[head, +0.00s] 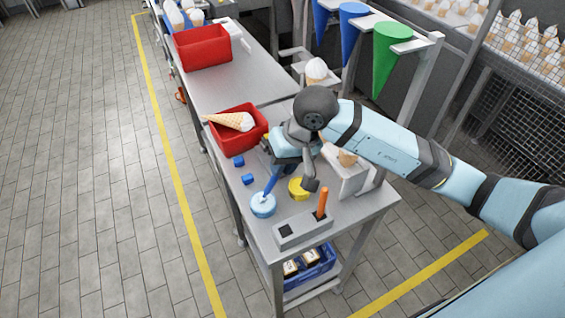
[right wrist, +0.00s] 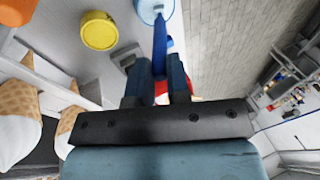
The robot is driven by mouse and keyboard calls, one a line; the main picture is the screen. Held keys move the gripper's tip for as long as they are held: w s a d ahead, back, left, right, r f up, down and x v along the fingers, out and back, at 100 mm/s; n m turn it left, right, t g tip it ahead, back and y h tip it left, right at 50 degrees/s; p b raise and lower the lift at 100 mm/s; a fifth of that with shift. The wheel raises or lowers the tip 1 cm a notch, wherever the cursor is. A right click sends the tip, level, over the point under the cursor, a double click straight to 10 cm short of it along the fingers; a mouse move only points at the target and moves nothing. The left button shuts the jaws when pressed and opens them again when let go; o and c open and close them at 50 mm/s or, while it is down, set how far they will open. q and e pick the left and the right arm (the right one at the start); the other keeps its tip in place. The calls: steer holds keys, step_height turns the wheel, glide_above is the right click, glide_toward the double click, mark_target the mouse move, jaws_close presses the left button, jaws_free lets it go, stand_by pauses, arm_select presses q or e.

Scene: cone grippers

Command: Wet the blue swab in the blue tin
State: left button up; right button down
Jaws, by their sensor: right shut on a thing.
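The blue tin (head: 263,208) is a light blue, round, shallow tin near the left front edge of the table. It also shows at the top of the right wrist view (right wrist: 150,9). My right gripper (head: 283,168) is above the table, up and to the right of the tin. In the right wrist view its fingers (right wrist: 160,66) are shut on the blue swab (right wrist: 160,42). The swab (head: 269,186) slants down from the fingers, and its lower end overlaps the tin's opening. I cannot tell whether the tip touches what is inside. My left gripper is not in view.
A yellow tin (head: 298,191) stands right of the blue tin. Two blue blocks (head: 248,179) lie behind the tin, near a red crate (head: 254,115) with a cone. The floor left is clear.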

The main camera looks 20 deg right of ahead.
steer(key=shift+f+b, duration=0.15)
steer(key=shift+b, duration=0.4)
stand_by(1.3)
stand_by(0.5)
steer(key=shift+r+p, duration=0.9)
steer(key=shift+r, duration=2.7)
